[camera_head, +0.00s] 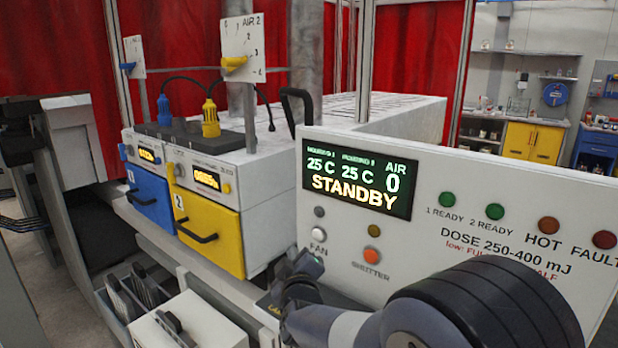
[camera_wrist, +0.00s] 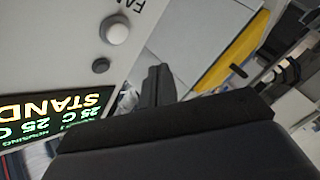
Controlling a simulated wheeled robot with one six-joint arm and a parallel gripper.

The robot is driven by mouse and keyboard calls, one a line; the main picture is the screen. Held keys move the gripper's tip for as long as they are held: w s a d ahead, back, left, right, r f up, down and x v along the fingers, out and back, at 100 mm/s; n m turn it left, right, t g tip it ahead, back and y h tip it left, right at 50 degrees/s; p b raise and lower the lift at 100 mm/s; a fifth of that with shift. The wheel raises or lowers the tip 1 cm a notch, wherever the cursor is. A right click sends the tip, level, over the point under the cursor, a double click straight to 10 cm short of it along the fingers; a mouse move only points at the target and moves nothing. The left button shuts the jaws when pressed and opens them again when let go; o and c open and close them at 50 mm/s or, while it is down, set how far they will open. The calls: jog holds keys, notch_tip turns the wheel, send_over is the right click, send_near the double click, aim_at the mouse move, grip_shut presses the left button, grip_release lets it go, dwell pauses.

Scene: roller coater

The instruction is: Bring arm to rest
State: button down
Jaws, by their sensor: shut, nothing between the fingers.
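My arm reaches in from the lower right of the head view, low in front of the white control panel (camera_head: 460,225). My gripper (camera_head: 303,262) is at the panel's lower left, just below the white FAN button (camera_head: 318,249). I cannot tell whether it touches the panel. In the wrist view my gripper's dark fingers (camera_wrist: 157,84) are together with nothing between them. The panel and its display (camera_wrist: 60,115) lie to their left there, with the FAN button (camera_wrist: 117,31) above left.
The display (camera_head: 357,184) reads STANDBY, 25 C twice and AIR 0. An orange SHUTTER button (camera_head: 373,257) is close to my arm. A blue drawer (camera_head: 149,196) and a yellow drawer (camera_head: 207,231) are shut at left. A rack of dark plates (camera_head: 135,290) stands below them.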

jog(key=s+a, duration=0.2)
jog(key=shift+s+p, duration=0.3)
jog(key=shift+p, duration=0.05)
jog(key=shift+w+d, duration=0.15)
